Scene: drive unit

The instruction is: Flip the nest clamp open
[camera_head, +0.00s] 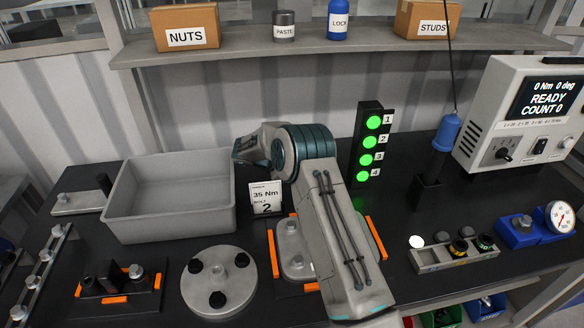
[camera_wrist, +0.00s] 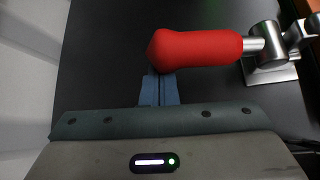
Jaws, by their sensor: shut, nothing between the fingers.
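The nest clamp shows in the wrist view as a thick red handle (camera_wrist: 200,48) on a metal rod, which runs right to a silver clamp body and base (camera_wrist: 270,70). The handle lies across the picture, roughly level. My gripper (camera_wrist: 160,76) is shut and empty, with its blue-grey fingertips right at the rounded left end of the handle. The handle hides the very tips, and I cannot tell whether they touch it. In the head view my arm hides the clamp. The orange-marked nest (camera_head: 275,255) with a grey part (camera_head: 291,236) shows partly beside my arm.
A grey bin (camera_head: 170,222) stands left of my arm, with a "35 Nm" card (camera_head: 266,198) beside it. A light tower (camera_head: 368,150) with green lamps stands behind right. A round plate (camera_head: 218,285) and a small orange-marked fixture (camera_head: 118,295) lie front left.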

